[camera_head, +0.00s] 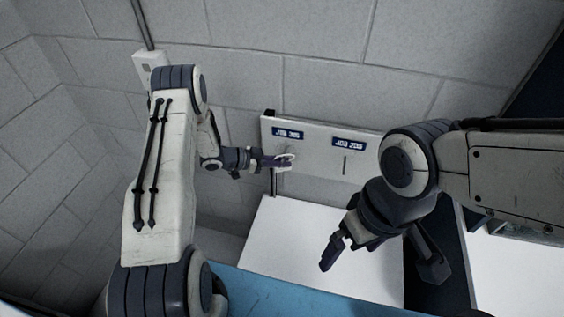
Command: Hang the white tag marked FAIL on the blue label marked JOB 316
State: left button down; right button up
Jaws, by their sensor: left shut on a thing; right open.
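My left gripper (277,162) is shut on the white tag (286,159), of which only a small pale part shows at the fingertips. The writing on the tag cannot be read. The gripper is in front of a white wall board, just below the blue label (288,134) at the board's left end, whose text looks like JOB 316, though the last digit is blurred. Whether the tag touches the board or a hook is too small to tell. My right gripper (382,262) is open and empty, lower right, well away from the board.
A second blue label (348,142), with blurred text like JOB 203, is to the right on the same white board (320,160), above a short dark pin. Below is a white surface (300,245) with a blue edge in front. A grey block wall stands behind.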

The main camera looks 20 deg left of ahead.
pick_arm(q)
jog(key=c, duration=1)
grip_release()
jog(key=shift+o, duration=0.2)
